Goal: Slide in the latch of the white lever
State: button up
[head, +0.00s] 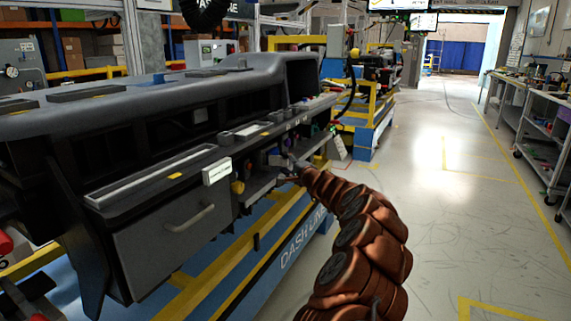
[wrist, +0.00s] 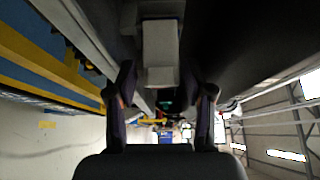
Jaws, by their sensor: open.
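A pale grey-white block (wrist: 160,52), which looks like the white lever, shows in the wrist view at the upper middle, against a dark panel. My gripper (wrist: 160,90) is open, with one dark finger on each side of the block's lower end. I cannot tell whether either finger touches it. In the head view my gripper (head: 291,163) is small and dark, at the front edge of the dashboard module (head: 245,85), by its lower openings. The lever cannot be made out there, and no latch can be picked out in either view.
The blue and yellow stand (head: 285,260) runs below. The floor (head: 460,200) to the right is clear, up to a grey cart (head: 540,140).

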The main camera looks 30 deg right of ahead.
jog(key=shift+w+a, duration=0.1)
jog(key=shift+w, duration=0.25)
jog(key=shift+c, duration=0.2)
jog(key=c, duration=0.9)
